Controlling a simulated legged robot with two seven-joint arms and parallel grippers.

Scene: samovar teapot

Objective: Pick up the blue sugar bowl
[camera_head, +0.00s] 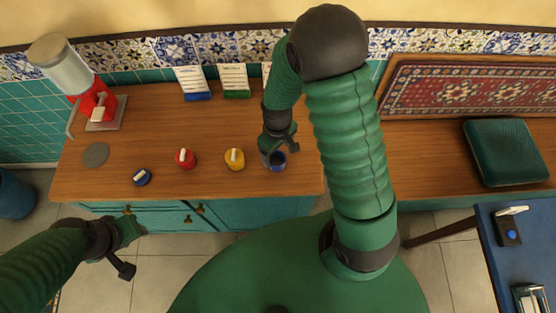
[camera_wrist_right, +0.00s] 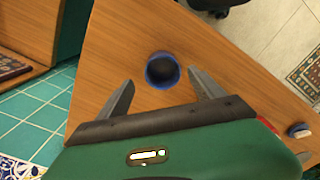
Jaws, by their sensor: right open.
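The blue sugar bowl (camera_head: 277,166) stands upright near the right end of the wooden counter. It looks open, with a dark inside. My right gripper (camera_head: 280,153) is right above it and partly covers it in the head view. In the right wrist view the bowl (camera_wrist_right: 162,70) lies just ahead of the space between the open fingers (camera_wrist_right: 162,83); nothing is held. My left gripper (camera_head: 130,250) hangs in front of the counter at lower left, away from the bowl; its finger opening is unclear.
A yellow pot (camera_head: 235,160) and a red pot (camera_head: 185,159) stand left of the bowl. A flat blue piece with a white top (camera_head: 142,177) lies farther left, near a grey disc (camera_head: 96,155). A red dispenser (camera_head: 98,100) and cards (camera_head: 235,80) stand behind.

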